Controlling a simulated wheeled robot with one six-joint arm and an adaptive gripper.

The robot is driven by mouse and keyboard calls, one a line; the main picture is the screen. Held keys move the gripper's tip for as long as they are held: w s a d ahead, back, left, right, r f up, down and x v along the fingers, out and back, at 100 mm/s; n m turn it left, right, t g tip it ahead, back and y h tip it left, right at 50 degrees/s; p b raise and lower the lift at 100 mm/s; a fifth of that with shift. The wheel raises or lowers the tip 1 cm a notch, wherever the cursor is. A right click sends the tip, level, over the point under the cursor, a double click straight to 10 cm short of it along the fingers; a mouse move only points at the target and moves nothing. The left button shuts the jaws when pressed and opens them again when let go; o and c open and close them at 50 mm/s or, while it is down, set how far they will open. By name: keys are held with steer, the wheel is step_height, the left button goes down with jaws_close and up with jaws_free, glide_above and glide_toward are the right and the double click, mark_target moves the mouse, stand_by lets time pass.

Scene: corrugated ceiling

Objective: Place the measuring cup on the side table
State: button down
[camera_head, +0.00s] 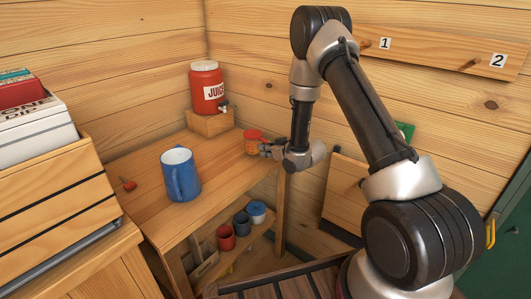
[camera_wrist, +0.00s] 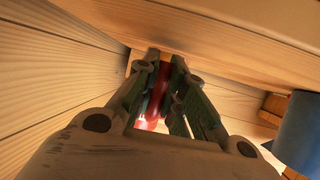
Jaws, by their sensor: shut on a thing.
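A small red cup-like thing (camera_head: 252,134), which looks like the measuring cup, shows at the far right of the wooden table (camera_head: 140,160). An orange-red part shows just below it; I cannot tell whether this is the same thing or another one. My gripper (camera_head: 266,149) is beside it at the table's right edge. In the wrist view my gripper (camera_wrist: 160,105) is shut on a narrow red part (camera_wrist: 164,76), likely the handle. The fingers hide most of it. Whether the cup touches the table is unclear.
A blue mug (camera_head: 180,178) stands mid-table, also at the right of the wrist view (camera_wrist: 299,135). A red juice dispenser (camera_head: 206,88) sits on a wooden block at the back. Several small pots stand on the lower shelf. A crate (camera_head: 55,195) is at left.

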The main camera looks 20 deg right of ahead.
steer(key=shift+f, duration=0.5)
steer(key=shift+f, duration=0.1)
steer(key=c, duration=1.5)
jaws_free()
